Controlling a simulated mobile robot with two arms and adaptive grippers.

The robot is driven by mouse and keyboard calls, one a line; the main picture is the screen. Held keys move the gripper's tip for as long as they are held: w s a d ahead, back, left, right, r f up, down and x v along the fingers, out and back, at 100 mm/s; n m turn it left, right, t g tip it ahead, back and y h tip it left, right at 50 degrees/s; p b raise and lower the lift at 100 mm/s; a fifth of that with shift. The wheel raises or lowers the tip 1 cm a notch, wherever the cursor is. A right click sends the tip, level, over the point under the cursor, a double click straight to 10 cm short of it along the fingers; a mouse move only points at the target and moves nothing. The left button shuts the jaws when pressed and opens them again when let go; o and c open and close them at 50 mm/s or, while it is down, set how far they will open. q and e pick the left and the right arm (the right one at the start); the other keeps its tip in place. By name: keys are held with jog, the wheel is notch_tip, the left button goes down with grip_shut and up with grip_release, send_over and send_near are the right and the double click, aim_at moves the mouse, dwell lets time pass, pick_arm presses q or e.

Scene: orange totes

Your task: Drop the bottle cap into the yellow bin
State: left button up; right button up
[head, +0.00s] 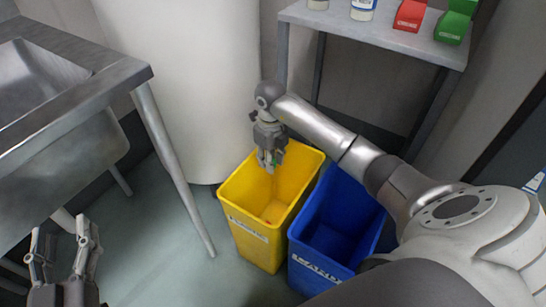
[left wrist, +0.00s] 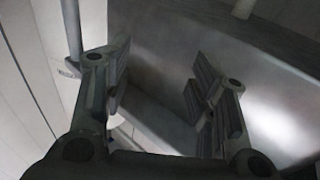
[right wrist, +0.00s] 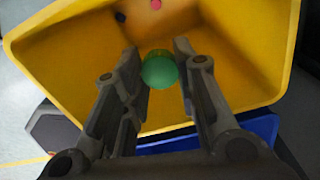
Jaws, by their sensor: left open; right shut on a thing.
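The yellow bin (head: 255,249) stands on the floor in the middle of the head view. Its open inside also fills much of the right wrist view (right wrist: 60,55). My right gripper (head: 267,163) points down over the bin's opening. It is shut on a round green bottle cap (right wrist: 160,70), which shows between its fingertips in the right wrist view; in the head view the cap is mostly hidden by the fingers. My left gripper (head: 61,238) is open and empty at the lower left, and its spread fingers show in the left wrist view (left wrist: 155,85).
A blue bin (head: 325,270) stands right beside the yellow one. A small red item (right wrist: 155,4) and a dark blue one (right wrist: 120,16) lie inside the yellow bin. A metal sink table (head: 140,78) is at left, a white cylinder (head: 200,80) behind, a grey shelf (head: 385,35) at back right.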

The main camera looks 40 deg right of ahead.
jog(key=shift+f+b, duration=0.35)
jog(key=shift+f, duration=0.25)
pick_arm(q)
jog(key=shift+s+d+r+t+h, duration=0.2)
jog(key=shift+r+t, duration=0.3)
jog(key=shift+r, duration=0.35)
jog(key=shift+s+d+r+t+h, duration=0.1)
jog(key=shift+d+r+t+h, duration=0.15)
jog(key=shift+r+t, duration=0.45)
jog(key=shift+s+d+r+t+h, duration=0.15)
jog(key=shift+d+r+t, duration=0.15)
jog(key=shift+r, duration=0.7)
pick_arm(e)
jog(key=shift+f, duration=0.15)
jog(key=o, duration=0.7)
pick_arm(q)
jog(key=shift+a, duration=0.1)
pick_arm(e)
notch_tip(320, 180, up, 12)
jog(key=shift+a, duration=0.1)
